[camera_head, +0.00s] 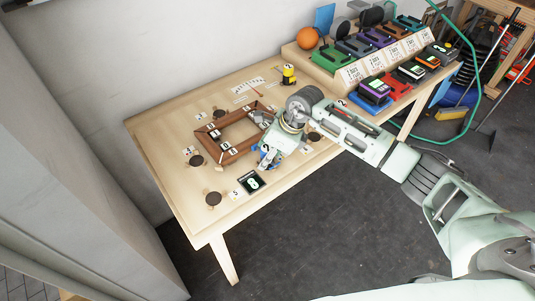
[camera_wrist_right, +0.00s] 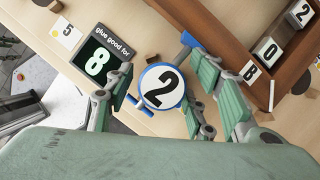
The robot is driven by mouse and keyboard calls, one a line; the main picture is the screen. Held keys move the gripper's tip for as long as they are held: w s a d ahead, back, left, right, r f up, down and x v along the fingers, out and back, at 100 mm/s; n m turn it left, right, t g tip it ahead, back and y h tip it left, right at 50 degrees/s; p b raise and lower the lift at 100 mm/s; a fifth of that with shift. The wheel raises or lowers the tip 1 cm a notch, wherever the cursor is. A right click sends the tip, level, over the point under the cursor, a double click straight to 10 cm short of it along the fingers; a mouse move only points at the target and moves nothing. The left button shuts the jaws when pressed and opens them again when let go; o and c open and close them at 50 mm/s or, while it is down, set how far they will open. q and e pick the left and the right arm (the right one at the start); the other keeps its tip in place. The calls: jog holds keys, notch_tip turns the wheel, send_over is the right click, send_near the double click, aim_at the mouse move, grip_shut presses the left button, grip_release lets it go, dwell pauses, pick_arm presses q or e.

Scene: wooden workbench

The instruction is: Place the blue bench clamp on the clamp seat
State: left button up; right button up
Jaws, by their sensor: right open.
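The blue bench clamp (camera_wrist_right: 144,105) has a round white face with a black "2" and a blue handle bar. In the head view the blue clamp (camera_head: 264,158) is at the table's front edge, partly hidden by my right gripper (camera_head: 268,154). In the right wrist view my right gripper (camera_wrist_right: 160,74) is open, one finger on each side of the clamp; I cannot tell whether they touch it. Several dark round discs lie around the wooden frame, such as one at the left (camera_head: 196,160); I cannot tell which is the clamp seat. My left gripper is not in view.
A brown wooden frame (camera_head: 226,154) with letter and number tags lies mid-table. A dark "glue good for 8" display (camera_head: 251,182) sits close left of the clamp. A yellow-and-black item (camera_head: 289,74) stands behind. A rack (camera_head: 345,70) of coloured boxes fills the far right.

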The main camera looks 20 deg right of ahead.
jog(key=shift+r, duration=0.15)
jog(key=b+v, duration=0.1)
jog(key=v, duration=1.1)
jog(key=shift+b, duration=0.4)
